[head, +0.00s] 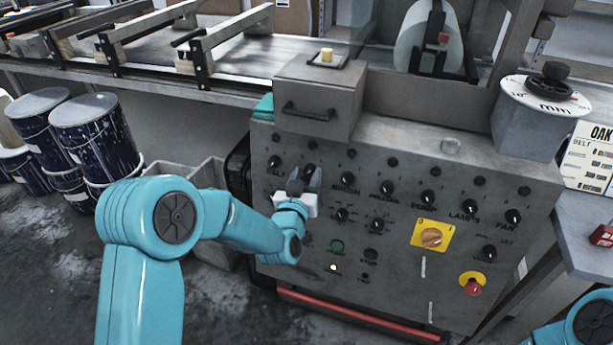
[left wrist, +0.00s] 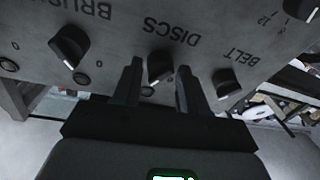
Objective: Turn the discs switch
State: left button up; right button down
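The discs switch (left wrist: 160,66) is a black rotary knob on the grey control panel (head: 400,160). In the left wrist view, which is upside down, it sits by the printed word DISCS, and a small white mark shows on it. My left gripper (left wrist: 157,85) is open, with one dark finger on each side of this knob and a narrow gap to each. In the head view my left gripper (head: 304,182) is at the panel's upper left and covers the discs switch. My right gripper is out of view.
The belt knob (left wrist: 225,83) and brush knob (left wrist: 69,46) flank the discs switch closely. A yellow-plated orange switch (head: 431,236) and a red button (head: 473,287) are farther right. A drawer box (head: 318,100) juts out above. Blue drums (head: 92,130) stand left.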

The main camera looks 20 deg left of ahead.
pick_arm(q)
jog(key=c, duration=0.6)
jog(key=shift+f+n+b, duration=0.1)
jog(key=shift+n+b, duration=0.9)
jog(key=shift+b, duration=0.25)
jog(key=n+y+b, duration=0.1)
jog(key=n+b, duration=0.2)
jog(key=n, duration=0.1)
jog(key=shift+g, duration=0.4)
jog(key=n+b, duration=0.2)
jog(key=n, duration=0.1)
jog(key=shift+n+g+y+b, duration=0.3)
jog(key=shift+b, duration=0.05)
jog(key=shift+r+n+g+b, duration=0.15)
jog(key=shift+n+b, duration=0.2)
jog(key=shift+n, duration=0.45)
jog(key=shift+r+n+g+b, duration=0.15)
jog(key=shift+n+b, duration=0.2)
jog(key=shift+n, duration=0.45)
jog(key=o, duration=1)
